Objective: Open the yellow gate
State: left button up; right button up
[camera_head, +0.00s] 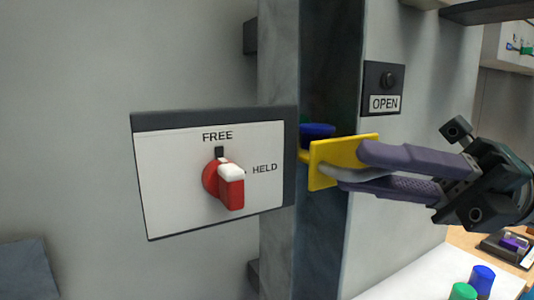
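The yellow gate (325,157) is a small upright plate across the dark vertical slot in the grey wall. A blue object (317,131) shows partly behind it. My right gripper (346,166) reaches in from the right with its purple-grey fingers at the gate. One finger overlaps the plate's front face, and the fingertips are partly hidden. I cannot tell whether the fingers are closed on the plate. A red knob with a white end (229,186) sits on the white panel (172,190), which reads FREE and HELD. My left gripper is not in view.
A dark plate marked OPEN (384,103) with a round black button is on the wall right of the slot. Blue (482,279) and green (463,291) cylinders stand on the white surface at lower right. A dark tray (508,250) lies farther right.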

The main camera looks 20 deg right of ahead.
grip_shut()
dwell(1.3)
